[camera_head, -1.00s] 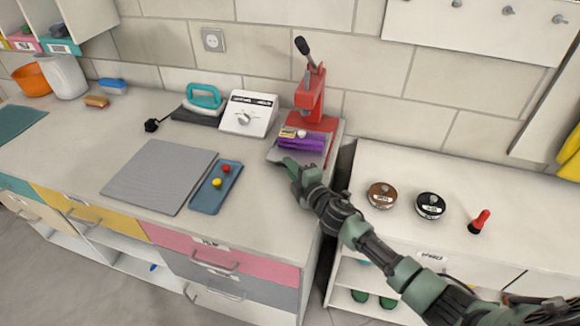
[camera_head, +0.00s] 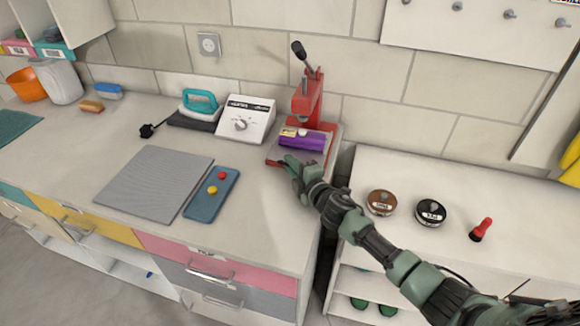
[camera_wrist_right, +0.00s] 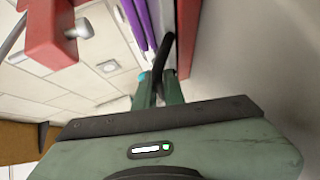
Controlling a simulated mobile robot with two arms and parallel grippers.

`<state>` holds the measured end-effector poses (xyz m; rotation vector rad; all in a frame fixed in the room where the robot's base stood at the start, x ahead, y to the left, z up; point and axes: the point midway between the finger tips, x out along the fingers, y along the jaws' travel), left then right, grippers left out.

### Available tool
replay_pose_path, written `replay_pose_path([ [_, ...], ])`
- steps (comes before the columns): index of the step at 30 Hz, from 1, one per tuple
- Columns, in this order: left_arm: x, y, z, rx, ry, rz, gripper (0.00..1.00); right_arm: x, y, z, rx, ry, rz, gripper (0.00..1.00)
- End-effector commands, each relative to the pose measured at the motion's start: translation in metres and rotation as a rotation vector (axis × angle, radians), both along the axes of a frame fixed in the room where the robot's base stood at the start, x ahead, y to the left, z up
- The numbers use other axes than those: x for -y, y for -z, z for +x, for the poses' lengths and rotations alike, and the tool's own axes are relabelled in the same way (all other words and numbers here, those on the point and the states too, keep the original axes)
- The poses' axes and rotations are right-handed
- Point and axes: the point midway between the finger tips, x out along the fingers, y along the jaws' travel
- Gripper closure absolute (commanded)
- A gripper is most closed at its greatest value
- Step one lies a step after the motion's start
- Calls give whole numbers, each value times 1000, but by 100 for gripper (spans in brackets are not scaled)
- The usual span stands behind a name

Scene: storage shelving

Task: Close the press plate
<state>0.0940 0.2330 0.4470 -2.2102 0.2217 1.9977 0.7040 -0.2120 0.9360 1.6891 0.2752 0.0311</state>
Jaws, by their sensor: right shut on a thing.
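The red press (camera_head: 308,95) stands at the back right end of the long counter, its black-knobbed lever (camera_head: 298,49) raised. A grey press plate (camera_head: 284,153) lies low at its front, with a purple piece (camera_head: 303,141) on it under the press head. My right gripper (camera_head: 290,161) is at the plate's front left edge. In the right wrist view its fingers (camera_wrist_right: 160,88) are shut around a thin dark bar (camera_wrist_right: 163,58) beside the press; it appears to belong to the plate. The exact contact is small and partly hidden. My left gripper is not in view.
A white control box (camera_head: 247,118) and a teal-handled iron (camera_head: 200,103) stand left of the press. A grey mat (camera_head: 153,182) and a blue tray (camera_head: 211,195) lie in front. Two round tins (camera_head: 381,202) stand on the right cabinet, past a gap.

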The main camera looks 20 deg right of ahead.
Motion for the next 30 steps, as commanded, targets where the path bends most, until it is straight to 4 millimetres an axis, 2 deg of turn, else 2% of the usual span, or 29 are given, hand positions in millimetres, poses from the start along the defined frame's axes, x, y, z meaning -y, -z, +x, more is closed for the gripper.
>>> replay_pose_path([
  [1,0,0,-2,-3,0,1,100,4,0,0,-1,6,-3,100],
  [3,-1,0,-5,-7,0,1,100,3,0,0,0,6,-3,76],
  [4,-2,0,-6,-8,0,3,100,3,0,0,0,6,-3,68],
  [13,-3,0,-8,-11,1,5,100,1,0,0,0,2,-2,68],
  [17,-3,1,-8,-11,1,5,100,3,0,-7,0,2,-3,68],
  [30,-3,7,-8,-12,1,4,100,18,-8,-68,-1,4,-3,68],
])
